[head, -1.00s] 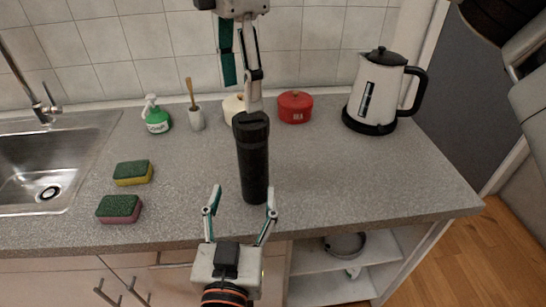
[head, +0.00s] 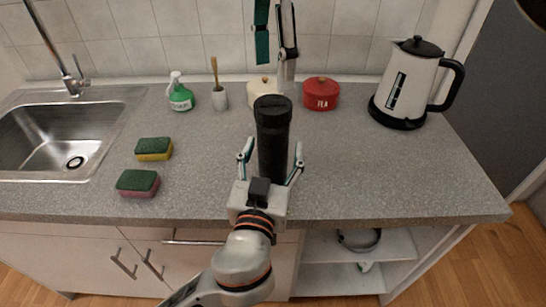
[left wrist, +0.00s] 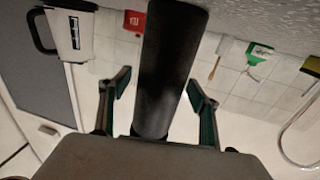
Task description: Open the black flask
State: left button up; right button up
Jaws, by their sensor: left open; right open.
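The black flask (head: 272,150) stands upright near the middle of the counter, with its ribbed black lid (head: 272,108) on. My left gripper (head: 272,147) comes in from the front, open, with one finger on each side of the flask's body and gaps visible. In the left wrist view, which is upside down, the flask (left wrist: 168,60) stands between the open fingers (left wrist: 157,85). My right gripper (head: 275,65) hangs from the top edge of the head view, fingers down, open and empty, above and behind the lid. Its palm is out of the picture.
A kettle (head: 408,85) is at right. Two sponges (head: 138,182), a green spray bottle (head: 180,97), a brush holder (head: 219,99) and the sink (head: 60,140) are at left. The counter right of the flask is clear.

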aim_at(273, 104)
pick_arm(q)
grip_shut()
pick_arm(e)
jog(key=m, duration=0.3)
jog(key=shift+m, duration=0.4)
jog(key=m, duration=0.5)
jog(key=shift+f, duration=4)
